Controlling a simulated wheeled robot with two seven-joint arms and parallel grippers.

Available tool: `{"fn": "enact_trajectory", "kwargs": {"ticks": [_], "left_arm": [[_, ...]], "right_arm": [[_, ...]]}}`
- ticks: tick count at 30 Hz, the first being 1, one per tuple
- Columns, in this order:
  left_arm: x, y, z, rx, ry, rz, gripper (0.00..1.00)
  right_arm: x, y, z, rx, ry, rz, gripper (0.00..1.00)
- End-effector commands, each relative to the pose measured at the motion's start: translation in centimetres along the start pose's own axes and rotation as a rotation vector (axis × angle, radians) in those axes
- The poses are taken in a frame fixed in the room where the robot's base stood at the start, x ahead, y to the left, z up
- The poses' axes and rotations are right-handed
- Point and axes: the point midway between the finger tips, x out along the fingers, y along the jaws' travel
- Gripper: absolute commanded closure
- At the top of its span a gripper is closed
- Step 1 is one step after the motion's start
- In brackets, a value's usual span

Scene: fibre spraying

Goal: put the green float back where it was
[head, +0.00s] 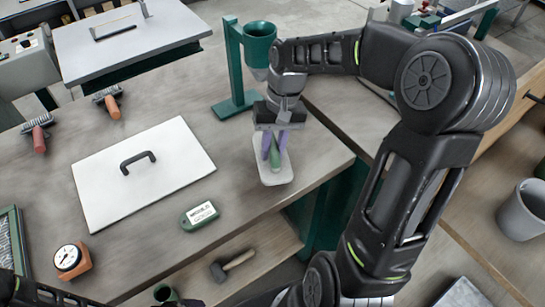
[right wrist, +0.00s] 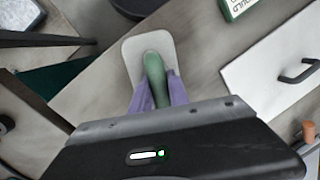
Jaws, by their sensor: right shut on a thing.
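The green float has a pale grey plate (head: 272,178) and a green handle (head: 275,158). It is at the right end of the grey workbench (head: 235,185), close to its edge. My right gripper (head: 275,148) is shut on the handle, with its purple fingers on either side of it. In the right wrist view the green handle (right wrist: 154,75) shows between the fingers and the plate (right wrist: 133,50) lies beyond. I cannot tell whether the plate touches the bench. Part of my left arm shows at the lower left, but its gripper does not show.
A green stand with a cup (head: 259,42) is behind the float. A white board with a black handle (head: 140,185) lies to the left, with a green-framed label (head: 200,215) in front. Two orange- and red-handled rollers (head: 112,107) lie at the back left. A mallet (head: 232,264) is on the lower shelf.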

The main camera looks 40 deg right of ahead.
Motion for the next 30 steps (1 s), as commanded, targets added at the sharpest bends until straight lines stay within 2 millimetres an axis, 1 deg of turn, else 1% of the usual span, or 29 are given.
{"fn": "enact_trajectory", "kwargs": {"ticks": [10, 16, 19, 26, 30], "left_arm": [[-0.1, 0.0, 0.0, 0.0, 0.0, 0.0, 0.0], [-0.4, 0.1, 0.1, -0.001, -0.001, -0.001, 0.0], [-0.5, 0.1, 0.1, -0.001, -0.002, -0.002, 0.0], [-0.4, 0.1, 0.1, -0.001, -0.002, -0.002, 0.0], [-0.1, 0.0, 0.1, -0.001, -0.001, -0.001, 0.0]], "right_arm": [[0.4, 0.1, -0.1, 0.0, 0.001, 0.0, 1.0], [2.9, 0.5, -0.2, 0.0, -0.002, 0.0, 1.0], [3.7, 0.6, -0.3, 0.0, 0.0, 0.0, 1.0], [3.8, 0.7, -0.4, 0.0, 0.002, 0.0, 1.0], [4.2, 0.7, -0.4, -0.001, 0.002, 0.0, 1.0]]}}
